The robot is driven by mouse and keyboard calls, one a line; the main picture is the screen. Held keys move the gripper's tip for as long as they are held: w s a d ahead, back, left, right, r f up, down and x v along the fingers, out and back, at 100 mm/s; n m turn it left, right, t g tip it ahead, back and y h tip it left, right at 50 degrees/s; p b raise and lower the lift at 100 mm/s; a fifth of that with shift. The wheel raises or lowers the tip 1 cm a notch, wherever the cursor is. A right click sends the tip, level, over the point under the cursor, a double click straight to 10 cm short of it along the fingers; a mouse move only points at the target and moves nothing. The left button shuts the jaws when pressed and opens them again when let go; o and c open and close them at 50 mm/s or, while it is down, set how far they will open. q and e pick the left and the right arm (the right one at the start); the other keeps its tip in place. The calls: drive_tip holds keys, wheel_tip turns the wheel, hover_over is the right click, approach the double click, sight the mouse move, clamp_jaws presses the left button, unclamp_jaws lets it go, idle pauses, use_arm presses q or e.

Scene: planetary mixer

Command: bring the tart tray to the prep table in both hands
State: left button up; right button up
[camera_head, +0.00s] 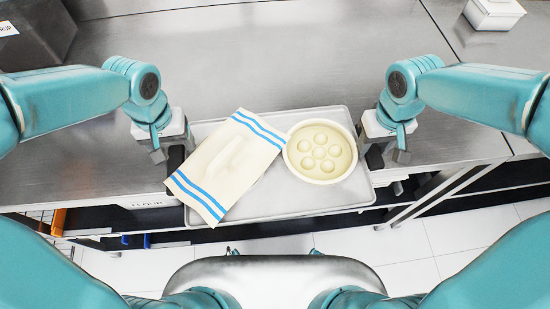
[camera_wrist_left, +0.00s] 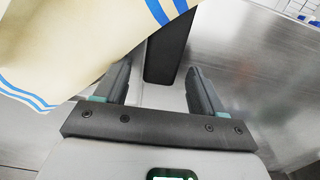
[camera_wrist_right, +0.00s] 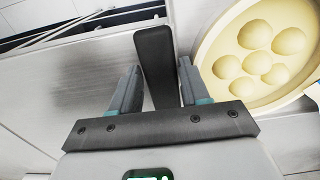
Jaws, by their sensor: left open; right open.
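The tart tray (camera_head: 290,207) is a grey metal tray with a black handle at each short side. It lies at the front edge of the steel table. A cream cloth with blue stripes (camera_head: 215,170) and a round cream dish of several dough balls (camera_head: 320,174) rest on it. My left gripper (camera_wrist_left: 158,75) is open, with the left handle (camera_wrist_left: 168,45) showing between its fingers. My right gripper (camera_wrist_right: 157,80) is open, with the right handle (camera_wrist_right: 155,55) showing between its fingers. Neither gripper is closed on a handle.
The steel table (camera_head: 250,60) is bare behind the tray. A dark bin (camera_head: 35,35) stands at the back left and a white box (camera_head: 494,12) at the back right. Shelves with bins, one labelled flour (camera_head: 147,203), lie below the front edge. White tiled floor (camera_head: 440,245) shows in front.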

use_arm(q)
drive_tip(key=shift+w+f, duration=0.1)
drive_tip(key=shift+w, duration=0.05)
drive_tip(key=c, duration=0.5)
use_arm(e)
drive_tip(key=shift+w, duration=0.15)
drive_tip(key=c, duration=0.6)
use_arm(q)
drive_tip(key=c, duration=0.6)
use_arm(e)
drive_tip(key=shift+f, duration=0.1)
clamp_jaws()
use_arm(q)
clamp_jaws()
use_arm(e)
drive_tip(key=shift+r, duration=0.2)
